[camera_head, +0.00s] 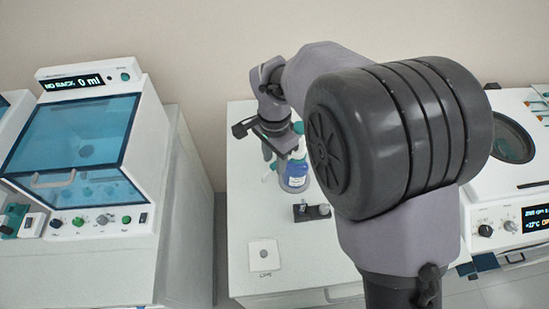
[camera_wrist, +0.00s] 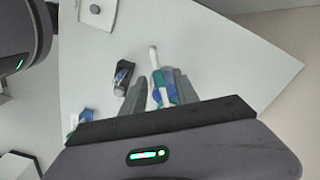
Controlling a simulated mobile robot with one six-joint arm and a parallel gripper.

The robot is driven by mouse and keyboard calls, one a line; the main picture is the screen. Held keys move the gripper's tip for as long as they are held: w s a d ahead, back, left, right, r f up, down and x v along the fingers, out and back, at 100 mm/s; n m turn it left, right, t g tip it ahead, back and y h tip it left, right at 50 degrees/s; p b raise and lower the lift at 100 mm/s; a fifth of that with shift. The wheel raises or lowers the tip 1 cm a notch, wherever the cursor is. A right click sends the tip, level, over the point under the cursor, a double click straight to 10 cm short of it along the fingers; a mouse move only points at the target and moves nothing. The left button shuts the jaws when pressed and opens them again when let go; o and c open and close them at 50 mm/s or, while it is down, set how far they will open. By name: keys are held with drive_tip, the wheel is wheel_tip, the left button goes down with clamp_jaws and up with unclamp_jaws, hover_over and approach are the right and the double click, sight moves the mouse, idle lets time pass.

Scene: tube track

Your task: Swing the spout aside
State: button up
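A bottle with a blue body and white label (camera_head: 295,176) stands on the white bench, below and in front of my gripper (camera_head: 283,142). A thin white spout (camera_head: 270,170) seems to stick out to its left. In the wrist view, the white spout (camera_wrist: 153,57) points up the picture from the blue and teal bottle top (camera_wrist: 164,88). My gripper (camera_wrist: 160,82) has its two grey fingers apart, one on either side of the bottle top. I see no clear contact with the spout. The gripper's palm edge hides part of the bottle.
A small dark block with a cylinder (camera_head: 312,212) lies near the bottle; a white square plate (camera_head: 264,255) is at the bench front. Another small blue and white item (camera_wrist: 82,119) shows in the wrist view. Machines with a blue lid (camera_head: 75,135) and dials (camera_head: 510,225) flank the bench (camera_head: 255,215).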

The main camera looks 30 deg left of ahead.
sight(274, 163)
wheel_tip(274, 163, up, 18)
drive_tip(key=p, duration=0.4)
drive_tip(key=shift+f, duration=0.25)
